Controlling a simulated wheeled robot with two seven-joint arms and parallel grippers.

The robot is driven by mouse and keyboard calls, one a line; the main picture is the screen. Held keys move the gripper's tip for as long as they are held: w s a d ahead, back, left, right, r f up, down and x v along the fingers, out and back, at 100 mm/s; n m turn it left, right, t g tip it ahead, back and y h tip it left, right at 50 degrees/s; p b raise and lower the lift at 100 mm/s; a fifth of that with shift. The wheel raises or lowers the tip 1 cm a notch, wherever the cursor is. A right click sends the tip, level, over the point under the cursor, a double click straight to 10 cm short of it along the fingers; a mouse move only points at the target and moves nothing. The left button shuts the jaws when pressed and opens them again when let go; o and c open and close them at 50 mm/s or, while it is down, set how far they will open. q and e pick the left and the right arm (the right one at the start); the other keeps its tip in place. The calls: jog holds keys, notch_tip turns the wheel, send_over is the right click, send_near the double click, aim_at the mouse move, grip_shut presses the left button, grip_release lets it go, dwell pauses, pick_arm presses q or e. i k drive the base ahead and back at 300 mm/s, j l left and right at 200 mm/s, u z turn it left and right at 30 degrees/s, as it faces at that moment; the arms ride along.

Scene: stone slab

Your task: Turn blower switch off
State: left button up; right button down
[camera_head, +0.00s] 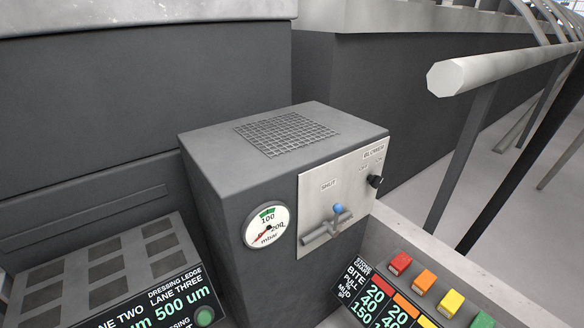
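The blower switch (375,181) is a small black knob at the right edge of a light metal panel (312,210). The word BLOWER is printed above it, with small position marks too small to read surely. The panel is on the front of a dark grey box (225,165) with a mesh grille (287,133) on top. Which way the switch is set I cannot tell. Neither of my grippers is in view.
Beside the switch is a grey valve (325,232) with a blue knob, under a SHUT label. A round pressure gauge (267,226) is on the box's left. Coloured buttons (424,280) line a ledge at lower right. A metal railing (500,68) stands at right.

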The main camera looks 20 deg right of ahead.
aim_at(375, 181)
jog(key=z, duration=1.2)
